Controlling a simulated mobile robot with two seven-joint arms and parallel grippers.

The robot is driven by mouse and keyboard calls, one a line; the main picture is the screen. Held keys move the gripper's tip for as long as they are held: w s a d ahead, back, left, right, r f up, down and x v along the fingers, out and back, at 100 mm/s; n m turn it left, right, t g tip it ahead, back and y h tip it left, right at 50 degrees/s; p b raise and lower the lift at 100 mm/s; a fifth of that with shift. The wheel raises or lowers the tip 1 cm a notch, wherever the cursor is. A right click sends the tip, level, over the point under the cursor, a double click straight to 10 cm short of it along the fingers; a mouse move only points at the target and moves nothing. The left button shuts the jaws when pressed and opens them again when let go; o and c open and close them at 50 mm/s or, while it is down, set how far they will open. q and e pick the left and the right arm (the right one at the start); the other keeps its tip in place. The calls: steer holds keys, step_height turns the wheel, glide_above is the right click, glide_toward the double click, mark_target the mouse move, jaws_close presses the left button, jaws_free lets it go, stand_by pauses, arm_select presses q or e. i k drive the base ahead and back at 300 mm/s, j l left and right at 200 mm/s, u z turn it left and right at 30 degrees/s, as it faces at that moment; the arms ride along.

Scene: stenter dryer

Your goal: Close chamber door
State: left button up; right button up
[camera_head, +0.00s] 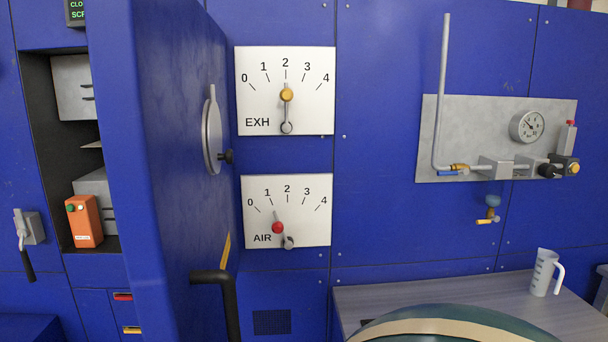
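The chamber door (178,110) is a tall blue panel. It stands open, swung out from the blue wall towards me, with its broad face turned to the right. A round grey disc with a lever (212,135) sits on that face, and a black bent bar handle (228,300) sticks out lower down. The chamber opening (45,135) shows to the left of the door as a dark recess. The door hides its right part. Neither of my grippers is in view.
An orange box (84,221) with buttons sits in the recess. EXH (310,70) and AIR (310,195) dials are right of the door. A gauge panel (450,125) hangs further right. A table (560,305) with a measuring jug (542,272) stands at lower right.

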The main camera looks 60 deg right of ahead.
mark_target(154, 63)
steer(key=z, duration=0.45)
steer(key=l+z, duration=0.15)
steer(key=z, duration=0.75)
steer(key=k+z, duration=0.15)
steer(key=k+l, duration=0.05)
steer(key=k, duration=0.05)
